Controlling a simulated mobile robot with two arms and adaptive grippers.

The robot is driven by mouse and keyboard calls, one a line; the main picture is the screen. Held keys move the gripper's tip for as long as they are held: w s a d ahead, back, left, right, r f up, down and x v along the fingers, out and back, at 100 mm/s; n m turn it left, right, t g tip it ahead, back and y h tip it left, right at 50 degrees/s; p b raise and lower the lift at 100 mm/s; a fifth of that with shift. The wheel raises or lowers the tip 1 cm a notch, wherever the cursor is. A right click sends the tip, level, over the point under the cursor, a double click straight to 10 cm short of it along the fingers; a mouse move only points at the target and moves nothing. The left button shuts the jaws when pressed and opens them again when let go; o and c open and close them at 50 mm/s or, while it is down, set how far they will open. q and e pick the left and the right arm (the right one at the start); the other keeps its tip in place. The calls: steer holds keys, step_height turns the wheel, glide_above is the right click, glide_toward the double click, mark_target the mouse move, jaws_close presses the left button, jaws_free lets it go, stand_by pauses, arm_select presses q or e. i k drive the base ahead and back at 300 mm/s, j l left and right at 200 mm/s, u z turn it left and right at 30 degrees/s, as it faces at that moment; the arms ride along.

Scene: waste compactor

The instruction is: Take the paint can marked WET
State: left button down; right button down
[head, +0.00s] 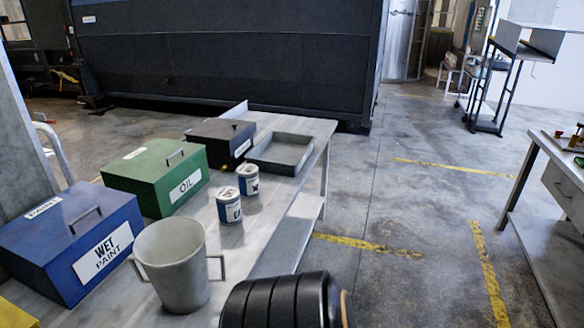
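Two small white-and-blue cans stand upright side by side on the table. The nearer can (229,206) has a dark mark on its label, and the farther can (248,180) stands just behind it to the right. Their marks are too small to read surely, so I cannot tell which one says WET. A blue box (40,252) at the left carries a white label reading WET PAINT; its lid is shut. Neither of my grippers shows in the head view.
On the table (258,224) stand a grey two-handled bucket (172,262), a green OIL box (150,170), a black box (218,136) and a shallow grey tray (272,157). A black ribbed round thing (275,303) fills the bottom edge. Open floor lies to the right.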

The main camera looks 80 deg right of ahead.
mark_target(248, 181)
steer(key=z, duration=2.3)
steer(key=l+z, duration=0.15)
steer(key=i+l, duration=0.05)
